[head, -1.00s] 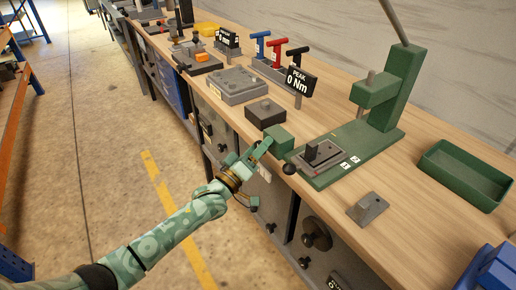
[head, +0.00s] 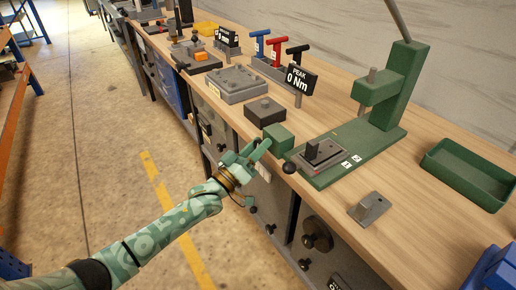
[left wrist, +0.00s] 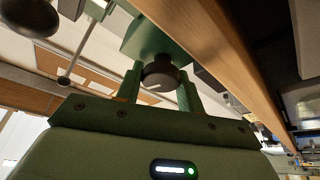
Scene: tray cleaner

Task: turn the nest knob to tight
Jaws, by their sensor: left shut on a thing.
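The nest knob (left wrist: 163,74) is a dark round knob with a pale mark on its face. It sits on the green block in the left wrist view (left wrist: 150,38). My left gripper (left wrist: 159,90) has its two green fingers on either side of the knob and is shut on it. In the head view my left gripper (head: 258,150) is at the front of the green block (head: 279,138) at the bench edge, and the knob is hidden there. The nest (head: 319,153), a grey plate with a dark block, lies on the green press base (head: 345,158). My right gripper is out of view.
A black ball (head: 289,168) sticks out beside the green block, close to my gripper; it also shows in the left wrist view (left wrist: 30,17). The press column (head: 398,88) stands behind. A green tray (head: 470,172) and a grey bracket (head: 368,209) lie right.

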